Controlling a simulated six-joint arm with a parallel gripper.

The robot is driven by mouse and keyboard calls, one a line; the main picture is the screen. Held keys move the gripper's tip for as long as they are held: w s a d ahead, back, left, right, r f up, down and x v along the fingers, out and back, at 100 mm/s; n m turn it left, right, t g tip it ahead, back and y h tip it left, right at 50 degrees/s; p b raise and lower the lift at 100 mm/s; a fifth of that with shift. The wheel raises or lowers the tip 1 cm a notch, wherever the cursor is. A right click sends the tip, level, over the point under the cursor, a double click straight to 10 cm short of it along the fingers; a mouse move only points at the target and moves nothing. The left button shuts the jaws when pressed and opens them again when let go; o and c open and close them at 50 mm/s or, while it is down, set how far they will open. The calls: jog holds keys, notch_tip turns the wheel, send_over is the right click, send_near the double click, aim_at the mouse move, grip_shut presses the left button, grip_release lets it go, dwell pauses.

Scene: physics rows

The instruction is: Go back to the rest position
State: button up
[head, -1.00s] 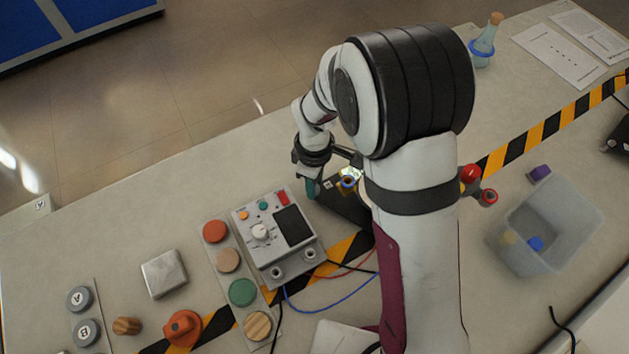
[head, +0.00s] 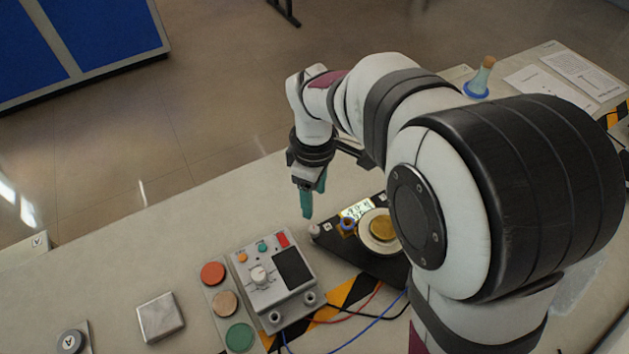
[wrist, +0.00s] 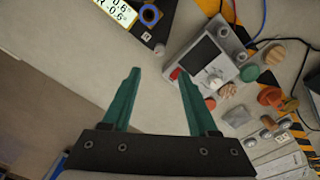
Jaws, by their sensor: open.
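My gripper (head: 314,200) is above the table, left of the black scale and behind the grey control box in the head view. Its teal fingers point down. In the wrist view my gripper (wrist: 158,90) shows two teal fingers spread apart with nothing between them. The fingers look clear of the table, though the exact height is hard to tell.
The grey control box (head: 262,272) with its dark screen and the black scale (head: 362,262) stand nearby. A row of coloured knobs (head: 212,273) and a metal block (head: 160,316) are at left. A flask (head: 480,78) stands at the back right. Red and blue wires run in front.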

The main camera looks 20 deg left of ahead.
notch_tip(320, 180, up, 4)
jog(key=shift+f, duration=0.1)
dwell(0.4)
jog(key=s+d+r+m+y, duration=0.1)
jog(key=s+d+m, duration=1.5)
jog(key=s+m, duration=0.3)
jog(key=m, duration=0.3)
jog(key=shift+d+r+y, duration=0.2)
jog(key=shift+y, duration=0.2)
